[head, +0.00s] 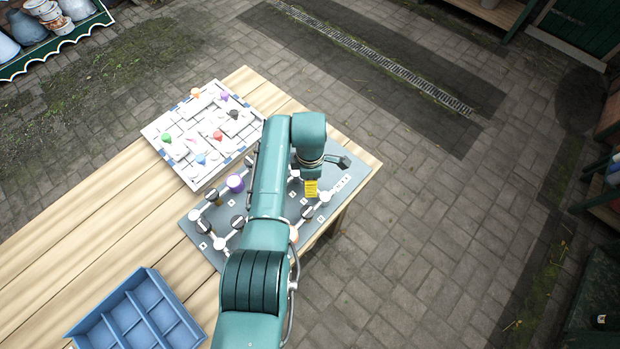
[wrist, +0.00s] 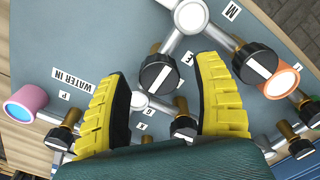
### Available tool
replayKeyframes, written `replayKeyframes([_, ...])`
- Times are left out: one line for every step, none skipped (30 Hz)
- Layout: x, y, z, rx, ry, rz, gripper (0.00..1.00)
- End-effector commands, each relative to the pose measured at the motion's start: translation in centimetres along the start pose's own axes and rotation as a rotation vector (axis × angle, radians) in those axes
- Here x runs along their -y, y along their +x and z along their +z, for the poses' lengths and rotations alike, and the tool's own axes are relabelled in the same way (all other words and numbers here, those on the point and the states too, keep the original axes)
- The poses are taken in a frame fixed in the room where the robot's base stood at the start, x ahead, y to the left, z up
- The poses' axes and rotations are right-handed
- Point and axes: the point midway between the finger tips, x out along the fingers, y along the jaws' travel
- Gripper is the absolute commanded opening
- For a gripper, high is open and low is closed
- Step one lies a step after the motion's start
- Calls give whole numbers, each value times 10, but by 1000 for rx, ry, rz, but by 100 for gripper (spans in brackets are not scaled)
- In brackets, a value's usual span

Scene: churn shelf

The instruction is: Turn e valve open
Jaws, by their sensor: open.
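The grey valve board (head: 352,182) lies on the wooden table, carrying white pipes and black knobs. In the wrist view a black valve knob (wrist: 158,73) with a diagonal white line sits by a label reading E (wrist: 190,60). My gripper (head: 310,188) is over the right part of the board. In the wrist view its yellow fingers are spread wide (wrist: 160,82), one on each side of that knob. No contact shows, and the height gap is hard to judge. In the head view my arm hides much of the board.
In the wrist view another knob (wrist: 256,62) and an orange-rimmed cap (wrist: 282,83) are close to the right finger. A pink-rimmed cap (wrist: 25,102) is at the left. A white puzzle board (head: 185,112) and blue tray (head: 100,338) share the table.

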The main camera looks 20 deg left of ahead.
Motion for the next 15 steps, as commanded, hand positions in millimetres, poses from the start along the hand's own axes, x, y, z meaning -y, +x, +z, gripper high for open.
replayKeyframes([-2,-9,0,1,0,7,67])
replayKeyframes([-2,-14,0,1,0,6,67])
replayKeyframes([-1,-23,0,1,0,7,67])
replayKeyframes([-2,-31,0,1,0,8,67])
replayKeyframes([-2,-39,0,1,0,8,67])
replayKeyframes([-2,-50,0,1,0,8,67])
replayKeyframes([-1,-57,0,1,0,7,67])
replayKeyframes([-1,-65,0,1,0,7,67])
replayKeyframes([-1,-75,0,1,0,7,67])
replayKeyframes([-1,-81,0,1,0,5,67])
replayKeyframes([-1,-87,0,1,0,5,67])
replayKeyframes([-1,-95,0,0,0,4,67])
replayKeyframes([-1,-99,0,0,0,4,67])
replayKeyframes([0,-103,0,0,0,2,67])
replayKeyframes([0,-107,0,0,0,2,67])
